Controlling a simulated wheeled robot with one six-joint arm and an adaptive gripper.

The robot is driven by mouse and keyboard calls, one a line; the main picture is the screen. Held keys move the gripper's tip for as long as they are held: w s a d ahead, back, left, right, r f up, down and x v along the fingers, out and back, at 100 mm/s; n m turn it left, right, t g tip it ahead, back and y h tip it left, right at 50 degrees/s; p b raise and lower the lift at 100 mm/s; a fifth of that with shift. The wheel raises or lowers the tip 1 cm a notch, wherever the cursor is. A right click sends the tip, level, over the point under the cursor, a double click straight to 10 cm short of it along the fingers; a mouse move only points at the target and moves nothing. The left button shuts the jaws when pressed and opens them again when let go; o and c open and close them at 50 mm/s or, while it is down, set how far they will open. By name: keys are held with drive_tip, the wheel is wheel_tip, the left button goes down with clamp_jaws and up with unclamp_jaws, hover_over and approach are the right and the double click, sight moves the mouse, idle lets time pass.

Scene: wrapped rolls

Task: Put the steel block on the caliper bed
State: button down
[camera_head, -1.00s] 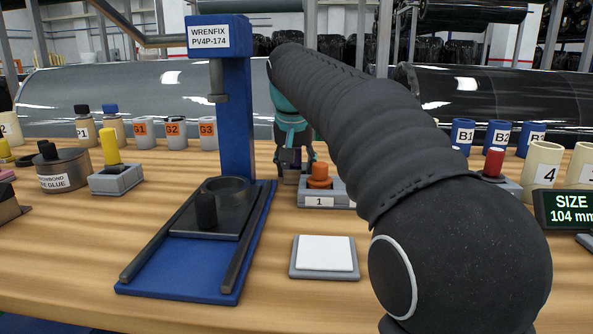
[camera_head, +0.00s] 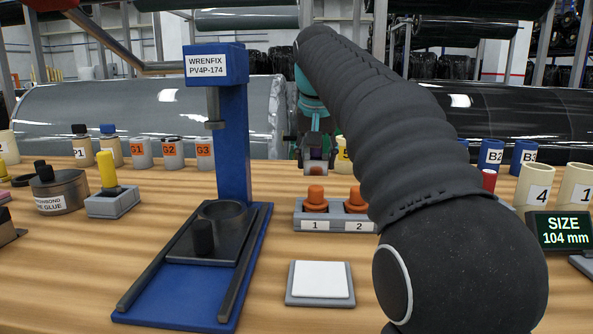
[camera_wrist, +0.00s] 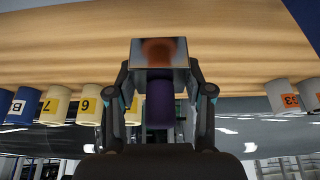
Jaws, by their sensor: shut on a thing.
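The steel block (camera_wrist: 160,53) is a small mirror-bright block in the wrist view, with an orange reflection on its face and a purple round grip (camera_wrist: 160,103) behind it. My gripper (camera_wrist: 160,90) is shut on this piece, its fingers on both sides of the purple part. In the head view my gripper (camera_head: 316,146) holds the block (camera_head: 316,167) above the bench, behind the grey two-slot tray. A display (camera_head: 565,232) reading SIZE 104 mm stands at the right. A grey piece (camera_head: 583,264) beside it is cut off by the frame; I cannot tell if it is the caliper bed.
The tray (camera_head: 334,214) holds two orange-knobbed pieces, numbered 1 and 2. A blue press (camera_head: 236,140) stands left, and a white-topped pad (camera_head: 320,282) lies in front. Numbered cups (camera_head: 540,184) stand right. My arm covers the middle right of the bench.

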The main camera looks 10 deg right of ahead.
drive_tip(key=s+d+r, duration=0.2)
drive_tip(key=d+r, duration=0.2)
drive_tip(key=d, duration=0.2)
drive_tip(key=shift+d+p, duration=0.15)
drive_tip(key=shift+p, duration=0.25)
drive_tip(key=shift+d, duration=0.1)
